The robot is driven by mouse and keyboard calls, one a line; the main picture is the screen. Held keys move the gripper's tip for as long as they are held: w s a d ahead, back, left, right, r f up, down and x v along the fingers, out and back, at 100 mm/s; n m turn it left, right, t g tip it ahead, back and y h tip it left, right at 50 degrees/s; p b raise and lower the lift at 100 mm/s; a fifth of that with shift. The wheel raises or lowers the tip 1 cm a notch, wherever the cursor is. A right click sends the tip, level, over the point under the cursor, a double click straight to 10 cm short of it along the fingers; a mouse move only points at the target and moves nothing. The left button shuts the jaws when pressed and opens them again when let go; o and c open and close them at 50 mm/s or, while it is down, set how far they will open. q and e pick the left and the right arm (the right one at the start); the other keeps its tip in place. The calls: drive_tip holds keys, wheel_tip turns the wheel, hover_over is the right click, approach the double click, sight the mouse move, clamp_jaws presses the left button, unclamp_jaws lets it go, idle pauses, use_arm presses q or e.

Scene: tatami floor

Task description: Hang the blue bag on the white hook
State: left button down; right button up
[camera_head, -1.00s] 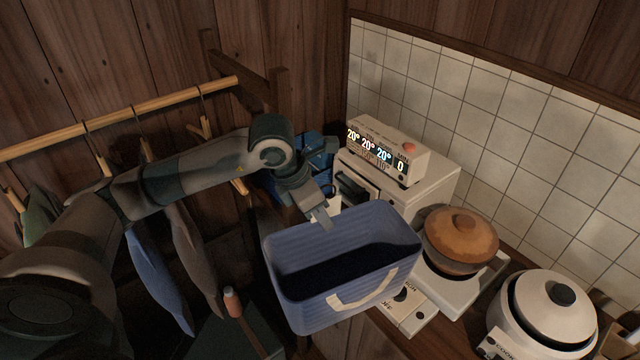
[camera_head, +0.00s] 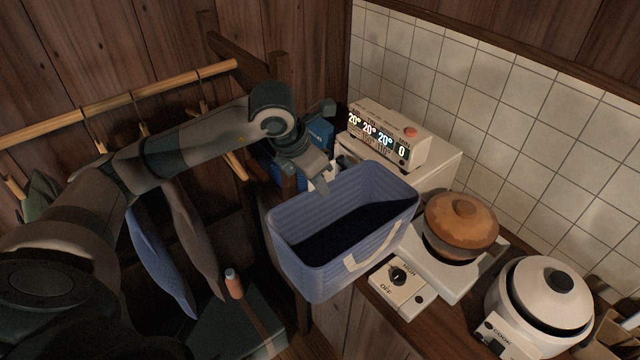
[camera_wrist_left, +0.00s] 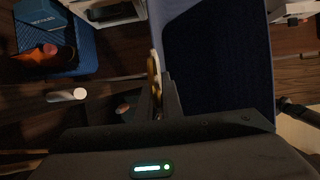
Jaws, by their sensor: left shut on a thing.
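The blue bag (camera_head: 330,281) hangs from my left gripper (camera_head: 322,186), roughly upright with its open top showing. A pale strap handle (camera_head: 372,249) lies against its near side. My left gripper is at the bag's far rim, shut on a pale handle (camera_wrist_left: 154,75) in the left wrist view. The bag's dark inside (camera_wrist_left: 218,55) fills the right of that view. A small white cylinder (camera_wrist_left: 66,95) sticks out left of the fingers there; I cannot tell whether it is the white hook. No white hook shows clearly in the head view. My right gripper is out of view.
A cream oven (camera_head: 436,172) with a display box (camera_head: 388,135) stands behind the bag. A lidded brown pot (camera_head: 461,222) on a burner and a white rice cooker (camera_head: 541,308) stand on the counter at right. A wooden rail (camera_head: 110,103) with hanging clothes is at left.

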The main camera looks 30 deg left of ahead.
use_arm(q)
drive_tip(key=w+a+f+b, duration=0.1)
drive_tip(key=w+a, duration=0.2)
drive_tip(key=a, duration=0.6)
drive_tip(key=shift+w+f+b, duration=0.3)
drive_tip(key=shift+w+f, duration=0.05)
idle(1.0)
idle(0.8)
drive_tip(key=c, duration=1.9)
unclamp_jaws()
drive_tip(key=shift+o, duration=0.3)
drive_tip(key=shift+d+r, duration=0.2)
drive_tip(key=shift+a, duration=0.2)
